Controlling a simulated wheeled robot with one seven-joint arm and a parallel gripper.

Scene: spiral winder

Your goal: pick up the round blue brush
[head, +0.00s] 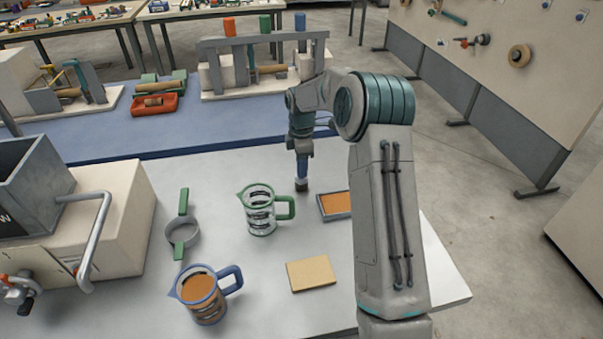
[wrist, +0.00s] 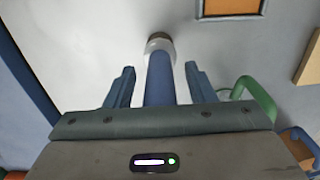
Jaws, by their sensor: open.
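The round blue brush (head: 302,172) stands upright on the white table behind the green-handled jug, with its dark bristle end down. In the wrist view the blue handle (wrist: 159,82) lies between the two fingers of my gripper (wrist: 159,84), with a pale collar and bristles beyond the fingertips. My gripper is open, with a gap on each side of the handle. In the head view my gripper (head: 301,148) is above the brush, around its upper end. The fingers are small there, and the top of the handle is hidden.
A green-handled jug (head: 260,212) stands close in front of the brush. A tray with an orange-brown filling (head: 335,205) lies to its right. A blue-handled jug (head: 203,296), a tan block (head: 311,274) and a green-handled strainer (head: 183,232) are nearer. A blue bench (head: 215,122) lies behind.

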